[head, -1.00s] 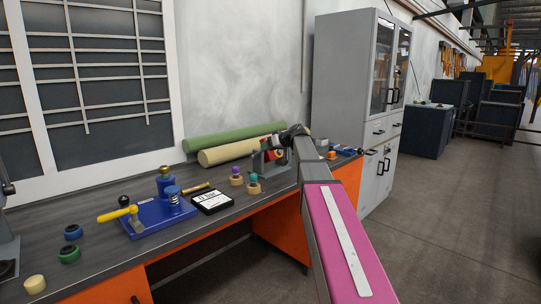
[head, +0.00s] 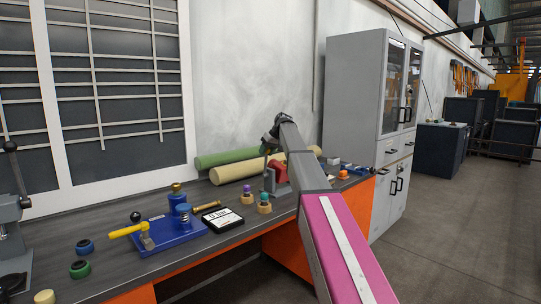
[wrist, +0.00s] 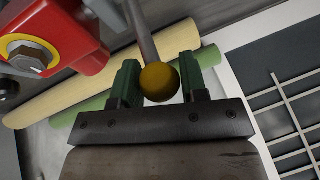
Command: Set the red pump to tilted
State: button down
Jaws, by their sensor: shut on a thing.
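The red pump (head: 279,171) stands on the workbench near its far right end, partly hidden by my arm in the head view. In the wrist view its red body with a large bolt (wrist: 40,45) is at the upper left. A grey metal lever rod (wrist: 140,30) with a yellow ball knob (wrist: 159,83) reaches between my fingers. My gripper (wrist: 161,80) is shut on this lever at the knob, with one green finger on each side. In the head view my gripper (head: 268,146) is above the pump. Where the rod joins the pump is not visible.
A blue device with a yellow handle (head: 128,230), a black-and-white box (head: 217,220) and several small rings lie on the bench (head: 115,268). Green (head: 225,155) and cream (head: 235,171) rolls lie along the wall behind. A grey cabinet (head: 355,100) stands to the right.

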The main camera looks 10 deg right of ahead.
jog(key=shift+w+a, duration=0.55)
jog(key=shift+w, duration=0.15)
jog(key=shift+w+a, duration=0.5)
jog(key=shift+w, duration=0.2)
jog(key=c, duration=0.7)
grip_release()
jog(key=v, duration=1)
jog(key=shift+s+d+r, duration=0.15)
jog(key=shift+d+r, duration=0.1)
jog(key=shift+r, duration=0.05)
